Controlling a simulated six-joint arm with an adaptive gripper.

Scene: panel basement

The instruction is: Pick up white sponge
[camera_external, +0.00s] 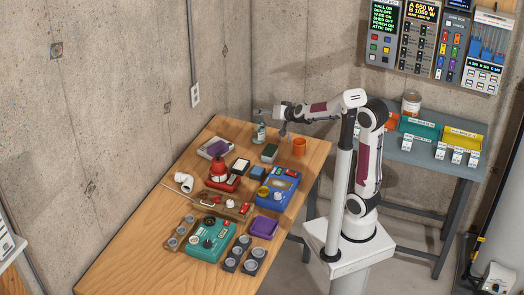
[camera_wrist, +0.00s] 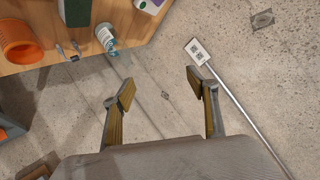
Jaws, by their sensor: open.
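A small white-topped block with a dark edge (camera_external: 240,167) lies mid-table in the external view. It may be the white sponge, but it is too small to be sure. It does not show clearly in the wrist view. Beyond the fingers is bare concrete.
The wooden table (camera_external: 130,251) is crowded. A green-and-grey block (camera_external: 270,153), a red device (camera_external: 221,176), a blue device (camera_external: 278,187) and a purple tray (camera_external: 264,228) stand on it. In the wrist view, the bottle (camera_wrist: 106,37) and cup (camera_wrist: 19,42) lie left of my fingers.

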